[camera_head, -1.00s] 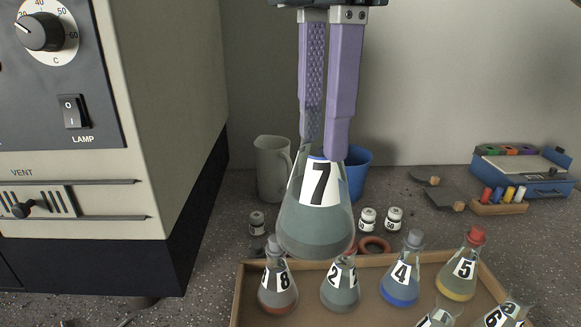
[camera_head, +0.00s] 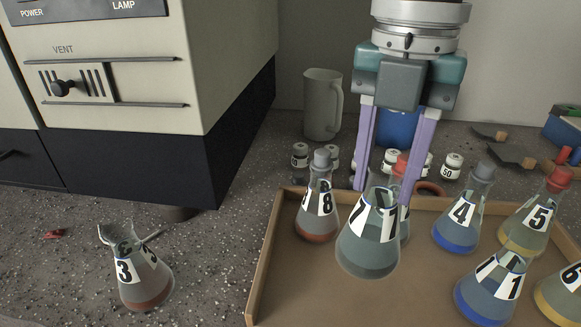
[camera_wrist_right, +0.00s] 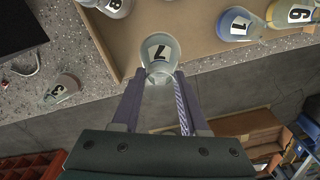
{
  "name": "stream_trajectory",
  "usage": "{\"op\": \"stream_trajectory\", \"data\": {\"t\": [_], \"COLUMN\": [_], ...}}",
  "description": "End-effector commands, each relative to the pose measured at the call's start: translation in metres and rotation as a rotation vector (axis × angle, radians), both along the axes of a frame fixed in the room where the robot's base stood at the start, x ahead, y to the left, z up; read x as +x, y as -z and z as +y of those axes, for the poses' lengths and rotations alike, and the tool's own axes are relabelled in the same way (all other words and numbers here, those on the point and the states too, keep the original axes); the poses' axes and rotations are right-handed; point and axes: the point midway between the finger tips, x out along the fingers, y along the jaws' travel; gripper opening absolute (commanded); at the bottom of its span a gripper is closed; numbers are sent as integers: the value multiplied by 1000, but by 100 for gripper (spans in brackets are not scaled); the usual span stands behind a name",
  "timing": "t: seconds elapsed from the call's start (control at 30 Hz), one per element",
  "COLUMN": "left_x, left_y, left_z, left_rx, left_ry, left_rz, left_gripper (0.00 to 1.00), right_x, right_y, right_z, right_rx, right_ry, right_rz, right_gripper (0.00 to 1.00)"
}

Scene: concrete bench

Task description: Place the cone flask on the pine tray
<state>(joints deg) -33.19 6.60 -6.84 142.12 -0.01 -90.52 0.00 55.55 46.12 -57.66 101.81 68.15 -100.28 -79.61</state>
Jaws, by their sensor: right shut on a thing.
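My right gripper (camera_head: 383,193) is shut on the cone flask numbered 7 (camera_head: 368,245), a clear flask with greyish liquid and a white label. The flask hangs below the fingers, close to upright, over the left-middle part of the pine tray (camera_head: 257,270). I cannot tell whether its base touches the tray floor. In the right wrist view the flask (camera_wrist_right: 158,55) sits between the fingertips (camera_wrist_right: 160,78), with the tray (camera_wrist_right: 125,45) beyond it. My left gripper is not in view.
On the tray, flask 8 (camera_head: 317,210) stands left of flask 7, another hides behind it, and flasks 4 (camera_head: 460,215), 5 (camera_head: 535,225) and 1 (camera_head: 490,285) are to the right. Flask 3 (camera_head: 145,280) stands on the bench outside. A jug (camera_head: 321,105) is behind. The tray's front left is bare.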

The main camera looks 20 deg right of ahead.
Motion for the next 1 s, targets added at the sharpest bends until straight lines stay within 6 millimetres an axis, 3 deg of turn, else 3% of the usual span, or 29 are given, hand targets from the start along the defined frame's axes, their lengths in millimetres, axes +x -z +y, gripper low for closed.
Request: {"op": "stream_trajectory", "data": {"t": [0.03, 0.27, 0.5, 0.97, 1.0], "left_x": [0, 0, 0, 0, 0], "left_y": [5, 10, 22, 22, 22], "left_z": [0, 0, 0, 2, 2], "left_rx": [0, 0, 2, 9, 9], "left_ry": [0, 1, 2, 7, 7], "left_rz": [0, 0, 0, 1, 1], "left_gripper": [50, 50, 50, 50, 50], "right_x": [0, 0, 0, 0, 0], "right_y": [12, 33, 76, 85, 85], "right_z": [0, 1, 0, 0, 0], "right_rx": [1, 2, 0, 1, 1], "right_ry": [1, 1, 2, 1, 1], "right_rz": [2, 0, 0, 0, 0], "right_gripper": [0, 0, 0, 0, 47]}}
